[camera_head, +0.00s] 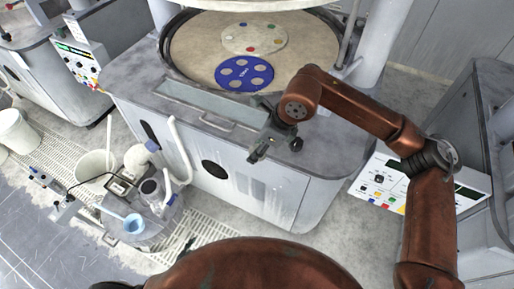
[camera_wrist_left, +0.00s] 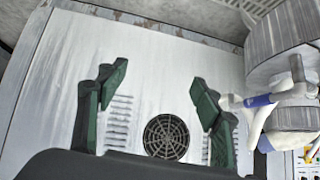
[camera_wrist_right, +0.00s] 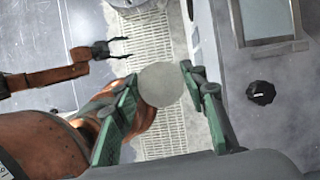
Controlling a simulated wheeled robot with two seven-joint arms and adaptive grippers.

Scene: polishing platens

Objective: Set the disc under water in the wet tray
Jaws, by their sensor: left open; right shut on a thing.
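A pale grey round disc (camera_wrist_right: 160,86) shows face-on in the right wrist view. My right gripper (camera_wrist_right: 158,78) is shut on it, one green finger at each side. In the head view my right gripper (camera_head: 262,148) hangs at the machine's front edge beside a black knob; the disc is hard to make out there. The wet tray (camera_head: 203,101) is a long shallow trough along that edge, left of this gripper. It also shows in the right wrist view (camera_wrist_right: 268,18). My left gripper (camera_wrist_left: 155,88) is open and empty, facing the machine's front wall; the right wrist view shows it too (camera_wrist_right: 124,48).
A round platen (camera_head: 195,58) behind the tray carries a blue carrier (camera_head: 244,74) and a pale plate with coloured dots. The black knob (camera_head: 296,145) stands near my right gripper.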

